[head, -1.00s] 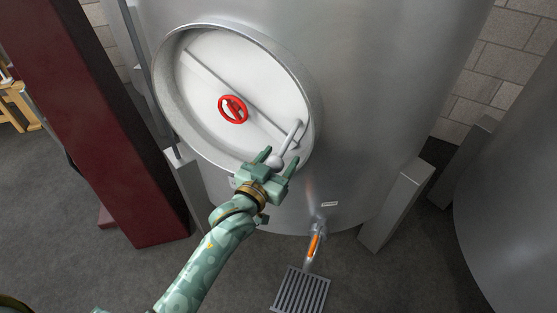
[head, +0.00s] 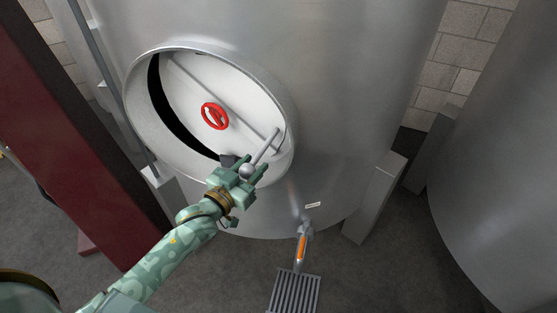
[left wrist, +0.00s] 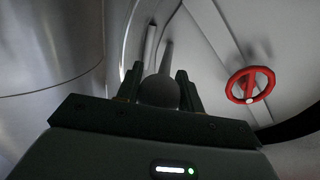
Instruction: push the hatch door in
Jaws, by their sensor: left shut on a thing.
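The hatch door (head: 225,88) is a pale round disc in the tank's ring frame (head: 138,111). A dark gap shows along its left and lower-left edge, so the door stands partly inward there. A red handwheel (head: 214,116) sits at its middle, and it also shows in the left wrist view (left wrist: 250,85). A grey lever with a ball end (head: 247,171) is at the door's lower right. My left gripper (head: 243,168) is shut on this ball, which sits between the fingers in the left wrist view (left wrist: 159,92). My right gripper is not in view.
The steel tank (head: 330,90) fills the middle. Below the hatch are a tap with an orange handle (head: 302,245) and a floor grate (head: 295,292). A dark red post (head: 70,130) stands at left, and another tank (head: 500,150) at right.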

